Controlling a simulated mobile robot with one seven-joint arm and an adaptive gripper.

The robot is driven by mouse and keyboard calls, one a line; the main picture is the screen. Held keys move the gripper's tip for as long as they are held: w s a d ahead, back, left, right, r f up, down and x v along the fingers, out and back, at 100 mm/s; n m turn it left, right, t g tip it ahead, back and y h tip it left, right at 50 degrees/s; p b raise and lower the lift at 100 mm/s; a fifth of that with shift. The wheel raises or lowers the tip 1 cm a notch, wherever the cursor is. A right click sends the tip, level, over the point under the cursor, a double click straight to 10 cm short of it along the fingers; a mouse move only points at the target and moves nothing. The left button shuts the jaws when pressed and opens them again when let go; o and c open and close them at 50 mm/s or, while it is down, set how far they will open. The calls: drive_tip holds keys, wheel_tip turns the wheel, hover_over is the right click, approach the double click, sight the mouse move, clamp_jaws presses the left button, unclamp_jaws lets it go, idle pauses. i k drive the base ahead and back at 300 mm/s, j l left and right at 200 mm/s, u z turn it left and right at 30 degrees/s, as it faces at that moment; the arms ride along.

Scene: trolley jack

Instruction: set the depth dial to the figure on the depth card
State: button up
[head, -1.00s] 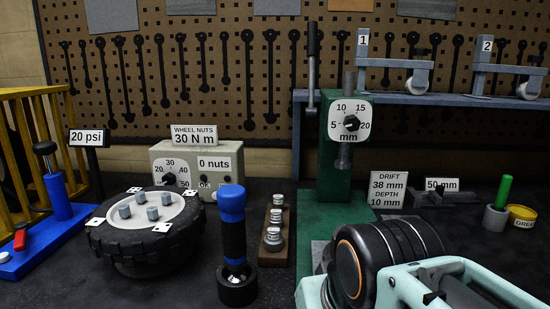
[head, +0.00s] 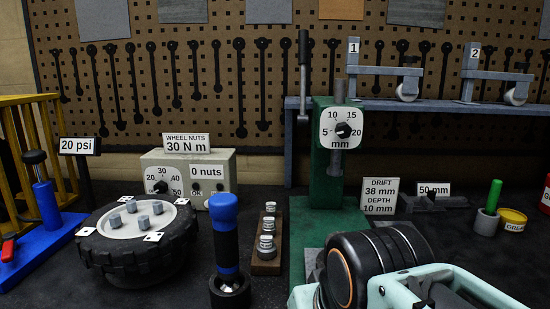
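The depth dial (head: 325,117) is a white plate on the green press (head: 326,185), marked 5, 10, 15, 20 and mm. Its black knob (head: 343,130) sits at the middle; its pointer seems to lean right, but the exact figure is too small to read surely. The depth card (head: 379,196) stands right of the press and reads DRIFT 38 mm, DEPTH 10 mm. My arm (head: 372,262), black and pale green, crosses the lower right in front of the press base. No fingertips of my gripper can be made out, and nothing of mine touches the dial.
A blue-handled tool (head: 223,235) stands upright in front. Left of it lies a tyre (head: 135,255) with nuts, behind it a wheel-nut box (head: 214,160). A wooden block (head: 267,255) with metal pieces stands left of the press. A shelf (head: 430,103) runs behind it.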

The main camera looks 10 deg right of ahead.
sight(343, 129)
drive_tip(key=k+l+z, duration=0.15)
drive_tip(key=l, duration=0.2)
drive_tip(key=k+l+z, duration=0.15)
drive_tip(key=l, duration=0.2)
drive_tip(key=k+l+z, duration=0.15)
drive_tip(key=l, duration=0.25)
drive_tip(key=i+j, duration=0.1)
drive_tip(key=k+l, duration=0.1)
